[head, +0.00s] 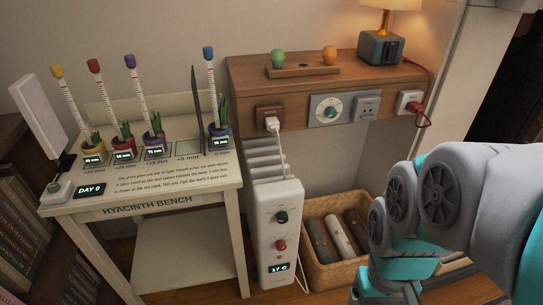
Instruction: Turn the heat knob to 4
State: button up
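A white column heater (275,205) stands on the floor between the bench and a wicker basket. Its front panel has a black knob (282,217) with a pale mark, a red knob (280,244) below it, and a small lit display (279,267) that seems to read 17 C. The markings around the knobs are too small to read, so I cannot tell which is the heat knob or its setting. My arm's grey and teal links fill the right side, apart from the heater in the picture. My gripper is out of view.
A white plug (272,124) with a cord sits in a wooden cabinet (240,80), above the heater. The cabinet also bears a teal dial (332,107). The hyacinth bench (150,208) stands left. The wicker basket (318,273) with dark and pale items stands close right.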

aim_at(281, 245)
jog(key=u, duration=0.55)
jog(key=k+l, duration=0.1)
jog(key=l, duration=0.3)
jog(key=k+l, duration=0.1)
jog(key=l, duration=0.35)
jog(key=l+u, duration=0.1)
jog(key=l, duration=0.3)
jog(key=k+l, duration=0.15)
jog(key=l, duration=0.3)
jog(key=k+l, duration=0.1)
jog(key=l, duration=0.3)
